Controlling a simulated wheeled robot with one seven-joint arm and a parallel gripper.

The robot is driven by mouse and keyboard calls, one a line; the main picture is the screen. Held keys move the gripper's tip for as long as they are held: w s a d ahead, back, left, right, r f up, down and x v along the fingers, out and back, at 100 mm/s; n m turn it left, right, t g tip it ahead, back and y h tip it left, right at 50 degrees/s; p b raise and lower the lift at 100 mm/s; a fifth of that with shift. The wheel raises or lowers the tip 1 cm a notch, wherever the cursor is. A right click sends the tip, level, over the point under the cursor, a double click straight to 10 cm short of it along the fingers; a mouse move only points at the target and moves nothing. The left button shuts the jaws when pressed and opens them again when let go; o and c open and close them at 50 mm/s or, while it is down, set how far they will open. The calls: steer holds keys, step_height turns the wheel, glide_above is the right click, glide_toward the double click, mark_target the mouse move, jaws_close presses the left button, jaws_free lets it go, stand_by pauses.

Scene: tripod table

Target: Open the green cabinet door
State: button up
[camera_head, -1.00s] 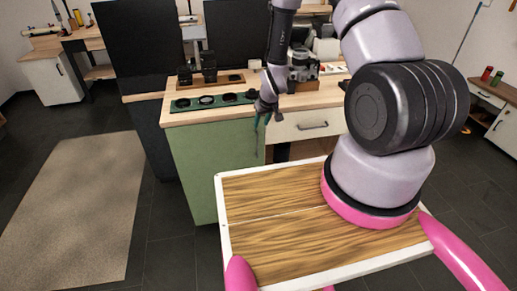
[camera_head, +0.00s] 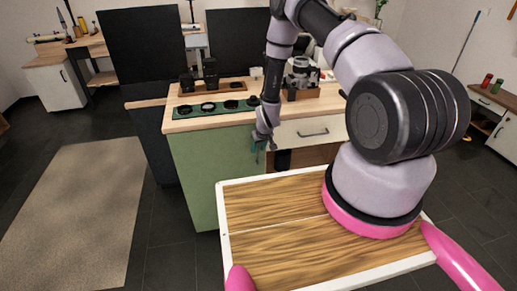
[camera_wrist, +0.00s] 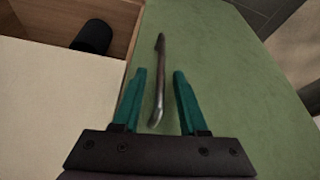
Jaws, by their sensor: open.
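The green cabinet door (camera_head: 205,172) is the front of the counter's left section; it also fills the right of the wrist view (camera_wrist: 235,80). It looks shut. Its metal bar handle (camera_wrist: 159,80) shows in the wrist view, running away from the camera. My gripper (camera_head: 263,146) is in front of the door's upper right edge. In the wrist view my gripper (camera_wrist: 159,72) is open, its teal fingers on either side of the handle's near part. I cannot tell whether a finger touches it.
My wood-topped base is close in front. Grey floor and a beige rug (camera_head: 75,210) lie left.

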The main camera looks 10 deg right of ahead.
jaws_close()
stand_by(1.4)
